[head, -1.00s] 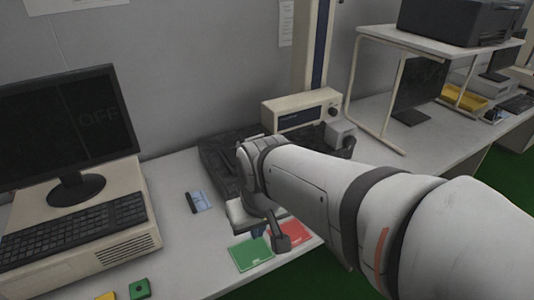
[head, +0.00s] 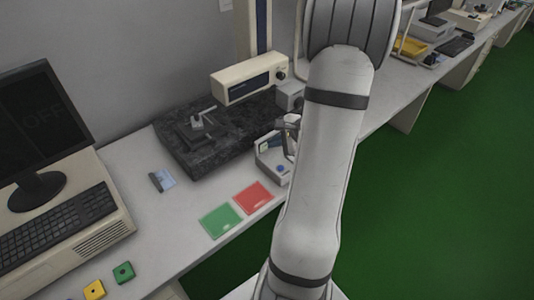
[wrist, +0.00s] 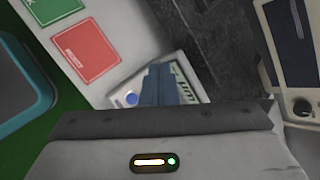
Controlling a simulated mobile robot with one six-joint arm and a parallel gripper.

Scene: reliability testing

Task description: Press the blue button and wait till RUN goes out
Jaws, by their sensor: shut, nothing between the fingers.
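The blue button (head: 281,168) is on a small pale box (head: 266,166) at the front right corner of the dark stone slab. In the wrist view the blue button (wrist: 131,99) is clear, just left of my gripper's fingers (wrist: 160,84). The fingers are shut and empty, and lie over the box in that picture; I cannot tell the height between them. A greenish label or display (wrist: 184,72) on the box is partly hidden by the fingers. I cannot read RUN on it. In the head view my gripper (head: 289,137) is small beside the box, partly behind my arm.
A red card (head: 253,197) and a green card (head: 220,221) lie in front of the box. The bench front edge is close.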

